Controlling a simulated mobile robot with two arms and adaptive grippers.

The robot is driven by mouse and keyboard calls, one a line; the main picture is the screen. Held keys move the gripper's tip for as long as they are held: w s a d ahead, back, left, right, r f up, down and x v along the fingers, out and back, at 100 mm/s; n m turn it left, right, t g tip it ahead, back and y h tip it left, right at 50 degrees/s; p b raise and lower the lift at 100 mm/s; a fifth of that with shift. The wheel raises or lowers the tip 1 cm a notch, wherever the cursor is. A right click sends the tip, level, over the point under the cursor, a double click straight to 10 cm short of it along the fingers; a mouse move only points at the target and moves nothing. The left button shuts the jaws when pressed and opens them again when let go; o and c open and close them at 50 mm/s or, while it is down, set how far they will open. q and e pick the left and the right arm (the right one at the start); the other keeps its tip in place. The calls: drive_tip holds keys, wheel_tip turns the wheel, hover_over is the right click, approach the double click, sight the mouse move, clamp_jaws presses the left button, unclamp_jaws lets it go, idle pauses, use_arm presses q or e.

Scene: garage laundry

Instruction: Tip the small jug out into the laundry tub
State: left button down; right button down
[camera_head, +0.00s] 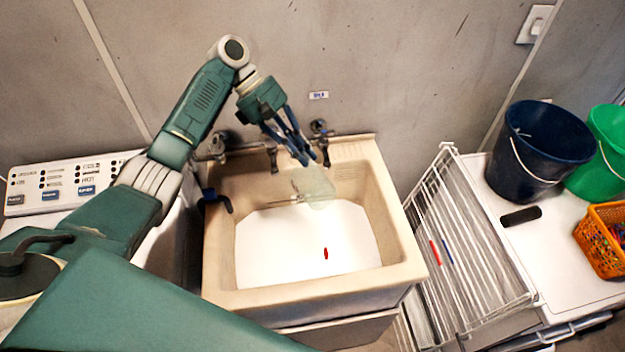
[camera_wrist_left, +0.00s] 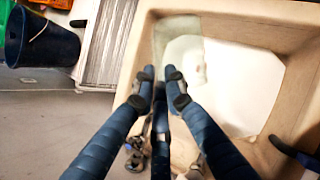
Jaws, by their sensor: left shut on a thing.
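The small jug (camera_head: 314,187) is pale, see-through and greenish. My left gripper (camera_head: 303,157) is shut on it and holds it over the laundry tub, lying well over on its side as far as I can tell. The jug (camera_wrist_left: 178,36) also shows beyond the fingertips of my left gripper (camera_wrist_left: 162,82) in the left wrist view. The laundry tub (camera_head: 228,262) is beige with a bright white bottom. A small red thing (camera_head: 326,253) shows in the tub. Whether liquid is leaving the jug is not clear. My right gripper is not in view.
Taps (camera_head: 270,150) stick out from the wall over the tub's back edge. A white wire rack (camera_head: 462,235) stands right of the tub. Further right are a dark blue bucket (camera_head: 540,150), a green bucket (camera_head: 607,150) and an orange basket (camera_head: 600,240). A control panel (camera_head: 65,187) is at left.

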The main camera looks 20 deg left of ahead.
use_arm(q)
drive_tip(key=shift+r, duration=2.35)
drive_tip(key=t+y, duration=0.1)
drive_tip(key=y, duration=0.1)
drive_tip(key=r+m+t+y, duration=0.1)
drive_tip(key=t+y, duration=0.1)
drive_tip(key=shift+s, duration=0.1)
drive_tip(key=shift+r+t+y, duration=0.1)
drive_tip(key=shift+t+y, duration=0.4)
drive_tip(key=shift+y, duration=0.1)
drive_tip(key=shift+m, duration=0.3)
drive_tip(key=shift+t+y, duration=0.3)
drive_tip(key=shift+y, duration=0.1)
drive_tip(key=t+y, duration=0.1)
drive_tip(key=m+t+y, duration=0.1)
drive_tip(key=shift+d+r+t+y, duration=0.15)
drive_tip(key=shift+r+t+y, duration=0.15)
drive_tip(key=shift+r, duration=0.1)
drive_tip(key=shift+r+t+y+b, duration=0.15)
drive_tip(key=shift+t+y+b, duration=0.2)
drive_tip(key=shift+t+y, duration=0.2)
